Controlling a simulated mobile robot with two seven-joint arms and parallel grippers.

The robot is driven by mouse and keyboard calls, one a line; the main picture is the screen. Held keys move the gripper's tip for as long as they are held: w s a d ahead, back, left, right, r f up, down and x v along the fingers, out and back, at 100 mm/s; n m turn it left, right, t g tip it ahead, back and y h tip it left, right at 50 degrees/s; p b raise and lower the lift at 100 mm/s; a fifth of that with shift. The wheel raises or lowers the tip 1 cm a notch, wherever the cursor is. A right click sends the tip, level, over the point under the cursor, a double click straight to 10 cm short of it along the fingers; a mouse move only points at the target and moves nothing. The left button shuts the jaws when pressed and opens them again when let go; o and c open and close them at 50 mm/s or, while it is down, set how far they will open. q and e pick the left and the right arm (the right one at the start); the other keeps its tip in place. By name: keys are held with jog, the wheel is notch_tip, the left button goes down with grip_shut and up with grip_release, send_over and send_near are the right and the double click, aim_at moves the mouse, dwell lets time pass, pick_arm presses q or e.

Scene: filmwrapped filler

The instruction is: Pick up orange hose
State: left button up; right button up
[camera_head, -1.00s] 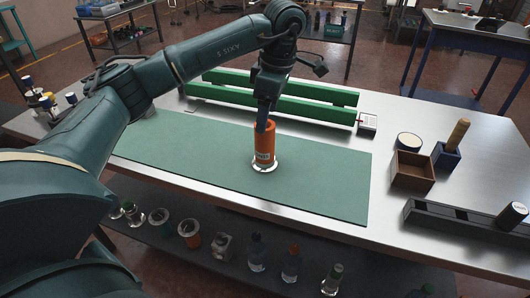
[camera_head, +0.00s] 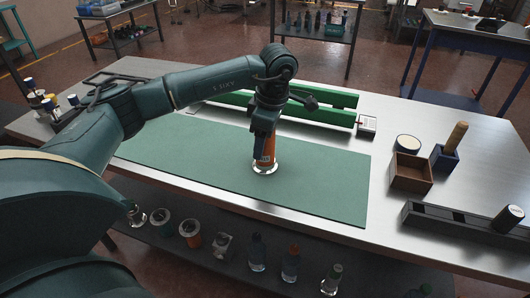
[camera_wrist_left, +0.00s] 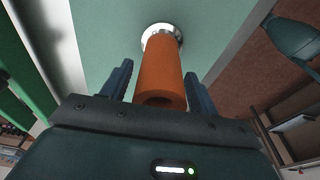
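The orange hose (camera_head: 267,156) stands upright in a shiny round metal base on the green mat (camera_head: 318,183). My left gripper (camera_head: 264,150) points down over it and hides its upper part in the head view. In the left wrist view, the orange hose (camera_wrist_left: 161,78) stands between the two fingers of my left gripper (camera_wrist_left: 160,85). Its open end faces the camera. A gap shows on each side, so the fingers are open around it and not closed on it. My right gripper is not in view.
Green rails (camera_head: 330,108) lie behind the mat. A wooden box (camera_head: 410,172), a blue holder (camera_head: 445,158) and a dark tray (camera_head: 455,222) stand at the right. Bottles (camera_head: 290,262) and jars stand on the lower shelf in front. The mat around the hose is clear.

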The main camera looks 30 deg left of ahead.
pick_arm(q)
jog(key=c, duration=1.2)
jog(key=shift+c, duration=0.2)
jog(key=shift+r, duration=0.1)
